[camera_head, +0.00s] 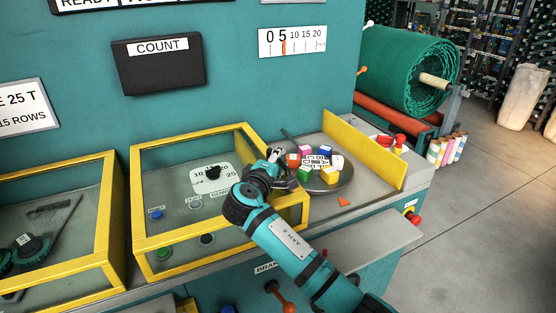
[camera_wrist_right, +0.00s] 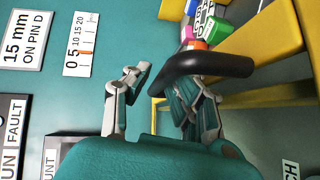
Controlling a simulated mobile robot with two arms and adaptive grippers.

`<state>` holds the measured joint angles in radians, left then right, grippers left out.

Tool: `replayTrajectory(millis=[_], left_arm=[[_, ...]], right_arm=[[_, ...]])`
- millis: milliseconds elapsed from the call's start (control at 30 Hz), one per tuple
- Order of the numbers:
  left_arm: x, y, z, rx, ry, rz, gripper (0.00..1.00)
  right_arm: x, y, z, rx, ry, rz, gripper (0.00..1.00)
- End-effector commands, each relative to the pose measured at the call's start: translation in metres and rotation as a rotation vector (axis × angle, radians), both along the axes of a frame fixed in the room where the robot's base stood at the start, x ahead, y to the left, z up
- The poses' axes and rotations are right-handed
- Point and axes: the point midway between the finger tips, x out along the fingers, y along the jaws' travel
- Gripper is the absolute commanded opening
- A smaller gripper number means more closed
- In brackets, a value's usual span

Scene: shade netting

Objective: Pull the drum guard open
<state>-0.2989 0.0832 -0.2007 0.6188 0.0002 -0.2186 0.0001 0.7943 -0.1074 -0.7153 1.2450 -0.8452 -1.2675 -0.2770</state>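A yellow-framed clear guard (camera_head: 143,235) stands over a panel with a dial and buttons at the middle of the bench. A second such guard (camera_head: 112,215) is at the left. No label shows which is the drum guard. My right gripper (camera_head: 277,156) is at the upper right side of the middle guard, beside a round plate of coloured cubes. In the wrist view my right gripper (camera_wrist_right: 157,95) has its fingers apart. A black bar (camera_wrist_right: 205,65) crosses in front of one finger, its end in the gap; I cannot tell whether they touch. My left gripper is out of view.
The round dark plate (camera_head: 343,183) holds several coloured cubes. A yellow panel (camera_head: 365,150) stands behind it to the right. A red button (camera_head: 413,218) is on the bench side. A green netting roll (camera_head: 405,65) is at the back right. Open floor lies right.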

Motion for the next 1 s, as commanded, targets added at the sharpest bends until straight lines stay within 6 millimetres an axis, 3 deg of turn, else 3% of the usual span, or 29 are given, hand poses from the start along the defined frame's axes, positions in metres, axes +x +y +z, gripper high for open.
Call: replayTrajectory(millis=[167, 600, 1000], left_arm=[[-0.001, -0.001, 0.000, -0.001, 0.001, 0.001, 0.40], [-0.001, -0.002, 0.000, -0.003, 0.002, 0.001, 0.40], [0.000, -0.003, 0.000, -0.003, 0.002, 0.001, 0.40]], right_arm=[[-0.017, 0.009, 0.001, 0.002, 0.002, 0.003, 0.23], [-0.094, 0.044, 0.015, 0.002, 0.000, 0.003, 0.23], [-0.108, 0.049, 0.018, 0.000, -0.002, 0.001, 0.23]])
